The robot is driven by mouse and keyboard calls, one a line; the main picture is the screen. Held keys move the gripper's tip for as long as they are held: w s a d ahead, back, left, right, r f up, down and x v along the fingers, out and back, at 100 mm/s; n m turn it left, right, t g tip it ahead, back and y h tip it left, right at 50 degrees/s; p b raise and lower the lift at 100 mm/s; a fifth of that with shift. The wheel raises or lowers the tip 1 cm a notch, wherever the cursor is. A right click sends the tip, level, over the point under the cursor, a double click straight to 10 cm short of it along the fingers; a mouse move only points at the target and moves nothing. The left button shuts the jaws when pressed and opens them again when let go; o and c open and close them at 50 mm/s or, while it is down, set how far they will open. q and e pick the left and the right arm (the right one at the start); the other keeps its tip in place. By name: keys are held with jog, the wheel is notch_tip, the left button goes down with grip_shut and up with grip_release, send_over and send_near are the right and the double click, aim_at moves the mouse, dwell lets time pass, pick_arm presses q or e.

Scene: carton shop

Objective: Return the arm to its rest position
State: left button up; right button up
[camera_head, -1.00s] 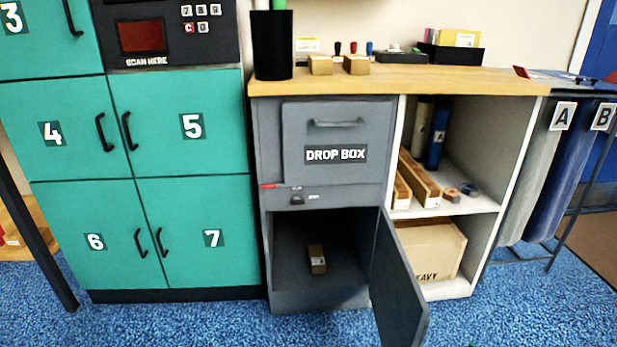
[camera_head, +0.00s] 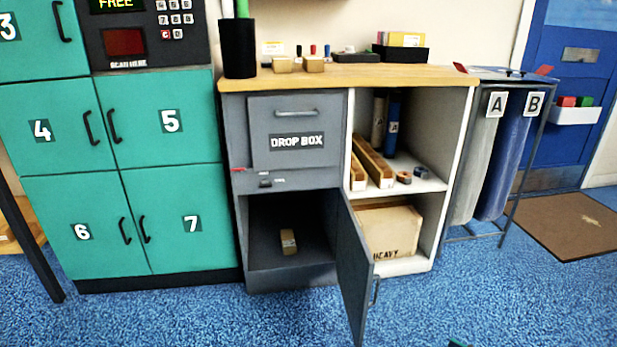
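Neither of my grippers shows clearly in the head view. A small dark green-black piece (camera_head: 457,343) peeks in at the bottom edge right of the middle, too little of it to tell what it is. The drop box cabinet (camera_head: 296,104) stands in the middle under a wooden counter. Its upper flap is shut. Its lower door (camera_head: 354,268) is swung open toward me. A small brown carton (camera_head: 288,242) lies inside the lower compartment, apart from the walls.
Teal lockers (camera_head: 150,210) stand on the left. An open shelf (camera_head: 408,262) with a large carton (camera_head: 391,228) stands right of the drop box. A bag rack (camera_head: 476,232) and a brown mat (camera_head: 571,225) are farther right. The blue carpet (camera_head: 200,315) in front is clear.

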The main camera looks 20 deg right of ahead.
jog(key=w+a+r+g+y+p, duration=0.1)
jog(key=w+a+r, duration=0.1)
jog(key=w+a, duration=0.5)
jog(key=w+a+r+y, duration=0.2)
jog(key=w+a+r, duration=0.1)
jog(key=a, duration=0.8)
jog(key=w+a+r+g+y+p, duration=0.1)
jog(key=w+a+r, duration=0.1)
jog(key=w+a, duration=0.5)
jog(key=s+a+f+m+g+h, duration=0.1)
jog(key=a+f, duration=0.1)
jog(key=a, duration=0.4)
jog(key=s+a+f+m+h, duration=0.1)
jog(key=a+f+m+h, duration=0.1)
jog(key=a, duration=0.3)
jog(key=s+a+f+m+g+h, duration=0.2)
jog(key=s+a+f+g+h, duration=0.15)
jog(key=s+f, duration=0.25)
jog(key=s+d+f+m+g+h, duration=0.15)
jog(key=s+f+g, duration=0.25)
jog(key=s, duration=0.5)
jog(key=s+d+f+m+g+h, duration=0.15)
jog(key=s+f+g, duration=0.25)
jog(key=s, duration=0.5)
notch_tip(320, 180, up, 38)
jog(key=p, duration=3.8)
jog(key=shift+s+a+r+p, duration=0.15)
jog(key=shift+p, duration=0.15)
